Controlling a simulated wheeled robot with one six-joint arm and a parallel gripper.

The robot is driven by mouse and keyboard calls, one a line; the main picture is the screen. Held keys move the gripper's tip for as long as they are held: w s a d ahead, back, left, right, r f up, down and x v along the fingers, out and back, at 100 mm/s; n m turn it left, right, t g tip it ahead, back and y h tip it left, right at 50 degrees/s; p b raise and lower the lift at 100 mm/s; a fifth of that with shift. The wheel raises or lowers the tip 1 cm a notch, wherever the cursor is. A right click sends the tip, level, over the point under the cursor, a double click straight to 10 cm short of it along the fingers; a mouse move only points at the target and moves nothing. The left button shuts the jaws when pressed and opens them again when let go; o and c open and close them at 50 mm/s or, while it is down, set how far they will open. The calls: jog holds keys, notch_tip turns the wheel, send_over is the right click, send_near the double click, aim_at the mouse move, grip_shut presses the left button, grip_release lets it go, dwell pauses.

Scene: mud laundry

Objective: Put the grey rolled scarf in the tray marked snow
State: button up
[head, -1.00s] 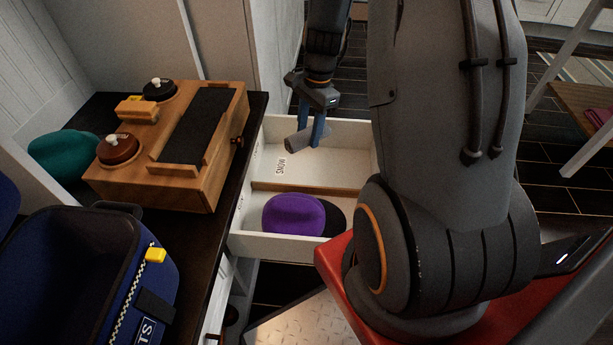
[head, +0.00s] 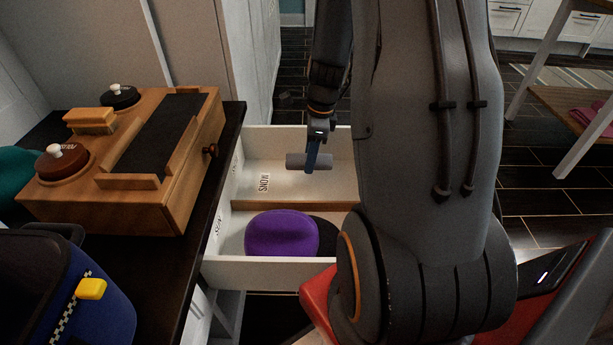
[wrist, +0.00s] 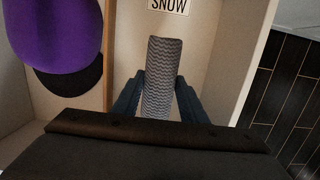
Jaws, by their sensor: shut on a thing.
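My gripper (head: 312,158) is shut on the grey rolled scarf (head: 296,160), which lies crosswise between its blue fingers. In the wrist view the scarf (wrist: 161,75) is a textured grey roll, with a finger on each side. The scarf is over the far compartment of the open white drawer. This compartment is the tray marked snow (head: 285,187), with its SNOW label (head: 264,182) on the floor at the left; the label also shows in the wrist view (wrist: 169,4). I cannot tell whether the scarf touches the tray floor.
A wooden divider (head: 300,204) separates the near compartment, which holds a purple cap (head: 281,234) and a dark thing partly hidden. A wooden box (head: 130,170) stands on the black counter at the left, behind a blue bag (head: 60,290). The snow compartment is otherwise bare where visible.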

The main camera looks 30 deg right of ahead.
jog(key=shift+f+b, duration=1.25)
jog(key=shift+f, duration=1.5)
jog(key=shift+f, duration=0.15)
jog(key=o, duration=1.1)
jog(key=r+p, duration=0.2)
jog(key=r, duration=0.2)
jog(key=d+r+p, duration=0.1)
jog(key=r+p, duration=0.1)
jog(key=r, duration=0.2)
jog(key=s+r+p, duration=0.1)
jog(key=r, duration=0.3)
jog(key=shift+d+r+p, duration=0.1)
jog(key=shift+d+p, duration=0.15)
jog(key=shift+p, duration=0.15)
